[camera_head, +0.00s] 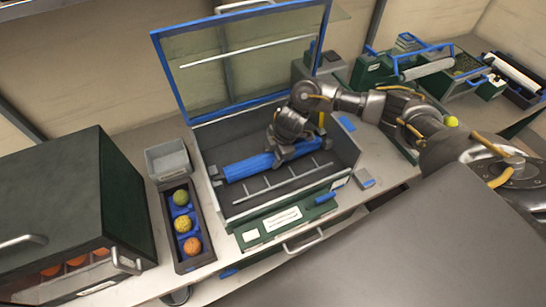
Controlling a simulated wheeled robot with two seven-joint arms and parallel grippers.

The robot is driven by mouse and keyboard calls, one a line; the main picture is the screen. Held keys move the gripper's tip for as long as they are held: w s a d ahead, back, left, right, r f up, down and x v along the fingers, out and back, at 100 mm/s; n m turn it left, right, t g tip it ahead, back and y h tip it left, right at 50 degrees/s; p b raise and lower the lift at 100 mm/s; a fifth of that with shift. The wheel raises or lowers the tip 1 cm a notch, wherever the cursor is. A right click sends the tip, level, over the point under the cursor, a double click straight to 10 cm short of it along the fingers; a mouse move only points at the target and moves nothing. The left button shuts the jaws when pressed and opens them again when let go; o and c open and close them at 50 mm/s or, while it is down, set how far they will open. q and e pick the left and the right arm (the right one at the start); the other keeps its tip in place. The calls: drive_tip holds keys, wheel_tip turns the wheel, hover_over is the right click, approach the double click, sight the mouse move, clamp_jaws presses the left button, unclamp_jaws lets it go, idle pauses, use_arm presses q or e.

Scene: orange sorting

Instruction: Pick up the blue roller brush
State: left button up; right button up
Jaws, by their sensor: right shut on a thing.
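The blue roller brush (249,166) lies inside the open machine box (345,160) on the counter, sloping slightly up to the right. My right arm reaches in from the right, and my right gripper (286,155) is down in the box at the brush's right part. It is shut on the brush, and its jaws and wrist hide part of it. My left gripper is not in view.
A raised blue-framed clear lid (170,75) stands behind the box. A dark tray (170,222) with three fruits and a grey bin (168,160) are to the left, beside a dark green cabinet (60,205). More green equipment (375,70) stands at the back right.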

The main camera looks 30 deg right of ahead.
drive_tip(key=shift+w+r, duration=0.15)
drive_tip(key=shift+w, duration=0.05)
drive_tip(key=shift+s+r+b, duration=0.1)
drive_tip(key=shift+r+b, duration=0.1)
drive_tip(key=shift+b, duration=0.25)
drive_tip(key=v, duration=0.3)
drive_tip(key=a+b+v, duration=0.1)
drive_tip(key=v, duration=0.2)
drive_tip(key=shift+w+a+r, duration=0.15)
drive_tip(key=shift+w+r, duration=0.05)
drive_tip(key=shift+r, duration=0.2)
drive_tip(key=shift+c, duration=0.5)
drive_tip(key=s, duration=0.9)
drive_tip(key=s+b, duration=0.1)
drive_tip(key=s, duration=0.3)
drive_tip(key=shift+s+a+f, duration=0.1)
drive_tip(key=shift+s+a, duration=0.1)
drive_tip(key=shift+a, duration=0.2)
drive_tip(key=s, duration=0.1)
drive_tip(key=s+p, duration=0.1)
drive_tip(key=s, duration=0.2)
drive_tip(key=shift+a+r, duration=0.1)
drive_tip(key=shift+r, duration=0.15)
drive_tip(key=shift+s+f+p, duration=0.15)
drive_tip(key=shift+s+p, duration=0.7)
drive_tip(key=shift+s, duration=0.05)
drive_tip(key=shift+s+f, duration=0.1)
drive_tip(key=shift+f, duration=0.1)
